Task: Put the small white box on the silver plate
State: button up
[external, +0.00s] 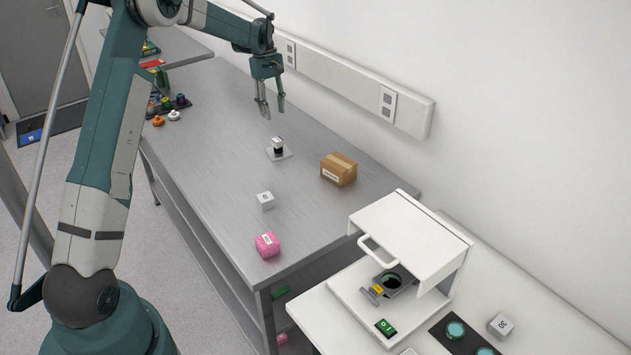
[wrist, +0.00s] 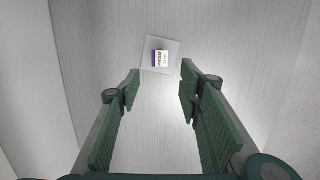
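The silver plate (external: 286,156) is a small square sheet lying on the metal bench; it also shows ahead of the fingers in the wrist view (wrist: 148,45). A small box with a white top and dark sides (external: 278,145) stands on the plate; in the wrist view this box (wrist: 161,58) looks white with a purple strip. A plain small white box (external: 265,201) with a dark mark sits on the bench, apart from the plate. My gripper (external: 274,112) is open and empty above the bench, near the plate; its green fingers (wrist: 160,82) are spread apart.
A brown carton (external: 338,170) stands right of the plate, and a pink package (external: 267,245) sits near the bench's front end. A white instrument (external: 405,245) and a grey-white cube (external: 501,325) are on the white table. Coloured knobs (external: 168,104) are at the far left.

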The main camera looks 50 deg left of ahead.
dwell(0.5)
jog(key=s+d+r+m+t+y, duration=0.1)
jog(key=s+d+r+m, duration=0.15)
jog(key=d+r, duration=0.85)
jog(key=s+d+r+m+t+y, duration=0.15)
jog(key=d+r+m, duration=0.4)
jog(key=d, duration=0.95)
jog(key=s+d+r+m+t, duration=0.1)
jog(key=s+d+r, duration=0.2)
jog(key=s+d, duration=0.4)
jog(key=s+d+r+m, duration=0.1)
jog(key=s+d+r, duration=0.3)
jog(key=d, duration=0.5)
jog(key=s+d+f+m+t, duration=0.2)
jog(key=s+d+f+m, duration=0.1)
jog(key=s+d, duration=0.5)
jog(key=s+d+f+m+t, duration=0.1)
jog(key=s+d+f+m, duration=0.2)
jog(key=s, duration=1.1)
jog(key=d+m, duration=0.2)
jog(key=d, duration=0.3)
jog(key=shift+d+t+h, duration=0.2)
jog(key=shift+t+h, duration=0.15)
